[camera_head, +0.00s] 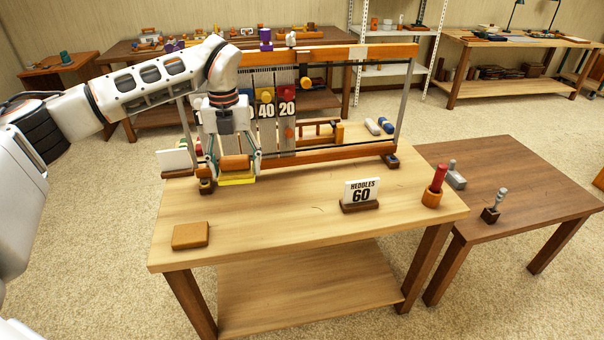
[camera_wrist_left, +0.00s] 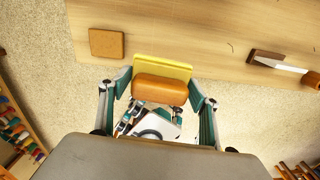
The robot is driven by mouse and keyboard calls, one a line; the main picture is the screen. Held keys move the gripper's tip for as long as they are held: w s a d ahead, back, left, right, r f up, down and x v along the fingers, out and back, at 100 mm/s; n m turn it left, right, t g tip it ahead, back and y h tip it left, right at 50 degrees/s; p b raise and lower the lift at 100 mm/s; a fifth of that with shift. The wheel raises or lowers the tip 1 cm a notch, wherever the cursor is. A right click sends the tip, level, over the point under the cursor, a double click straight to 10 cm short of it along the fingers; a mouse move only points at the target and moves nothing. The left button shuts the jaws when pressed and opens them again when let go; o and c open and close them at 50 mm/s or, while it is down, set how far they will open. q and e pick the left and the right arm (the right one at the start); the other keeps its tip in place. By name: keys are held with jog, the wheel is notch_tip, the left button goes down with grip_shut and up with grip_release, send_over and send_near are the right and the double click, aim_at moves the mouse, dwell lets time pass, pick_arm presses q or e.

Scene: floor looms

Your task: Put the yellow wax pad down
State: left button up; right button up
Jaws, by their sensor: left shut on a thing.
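My left gripper (camera_head: 235,166) is shut on the yellow wax pad (camera_head: 238,179), a flat yellow slab under a rounded orange-brown wooden block. It points down at the table's left back part, in front of the loom. In the left wrist view the yellow wax pad (camera_wrist_left: 177,68) sits between the two fingers of the left gripper (camera_wrist_left: 160,92), with table top and carpet behind it. I cannot tell whether the pad touches the table.
A square tan block (camera_head: 190,235) lies at the table's front left. A "HEDDLES 60" sign (camera_head: 360,193) and a red cylinder in a wooden holder (camera_head: 433,190) stand to the right. The loom frame (camera_head: 345,153) stands at the back. The table (camera_head: 285,225) is bare in the middle.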

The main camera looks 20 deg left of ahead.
pick_arm(q)
jog(key=shift+a+f+n, duration=0.1)
jog(key=shift+n, duration=0.2)
jog(key=shift+f, duration=0.3)
jog(key=b, duration=0.2)
send_over(247, 230)
notch_tip(247, 230, down, 14)
jog(key=shift+a+f, duration=0.1)
jog(key=shift+f, duration=0.8)
jog(key=shift+w+f, duration=0.1)
jog(key=shift+f, duration=1.65)
jog(key=shift+f, duration=0.15)
jog(key=o, duration=1.1)
